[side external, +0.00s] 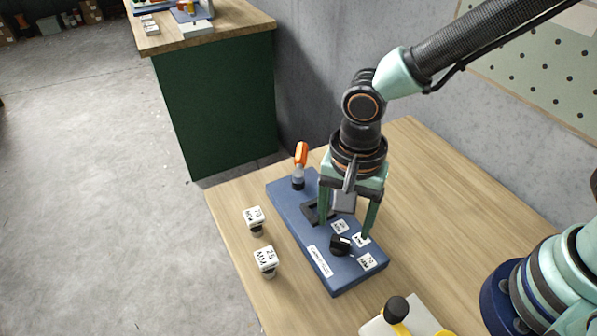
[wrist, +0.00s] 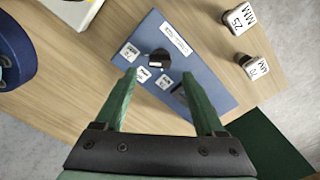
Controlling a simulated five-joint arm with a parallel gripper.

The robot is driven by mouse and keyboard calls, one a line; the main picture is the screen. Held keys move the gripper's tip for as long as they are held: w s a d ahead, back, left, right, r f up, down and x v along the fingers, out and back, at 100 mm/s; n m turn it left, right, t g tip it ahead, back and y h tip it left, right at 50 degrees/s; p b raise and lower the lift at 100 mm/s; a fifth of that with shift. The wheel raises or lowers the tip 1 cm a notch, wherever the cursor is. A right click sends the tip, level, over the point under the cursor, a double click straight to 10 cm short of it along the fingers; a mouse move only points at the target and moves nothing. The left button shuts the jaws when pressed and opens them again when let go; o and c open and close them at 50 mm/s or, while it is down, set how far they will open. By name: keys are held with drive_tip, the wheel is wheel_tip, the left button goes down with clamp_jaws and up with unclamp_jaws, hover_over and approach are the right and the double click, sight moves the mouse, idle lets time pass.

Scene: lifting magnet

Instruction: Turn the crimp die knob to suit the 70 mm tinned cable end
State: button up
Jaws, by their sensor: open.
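The crimp die knob (side external: 340,244) is black and round with a pale mark, and sits on a blue base plate (side external: 290,205). Three white labels lie around one side of it; the one near the plate's end (side external: 367,261) seems to read 70. The knob's mark seems to face the label side; which label it points at I cannot tell. My gripper (side external: 347,228) is open and empty, pointing down over the plate. In the wrist view the knob (wrist: 158,60) shows between and just beyond the fingertips (wrist: 160,75), apart from both.
Two white blocks marked 25 MM (side external: 265,258) and 70 MM (side external: 254,214) stand on the table left of the plate. An orange-handled lever (side external: 301,155) rises at the plate's far end. A yellow and black item on a white base (side external: 400,316) sits at the near edge.

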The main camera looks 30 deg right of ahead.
sight(342, 238)
wheel_tip(342, 238, up, 8)
idle(0.5)
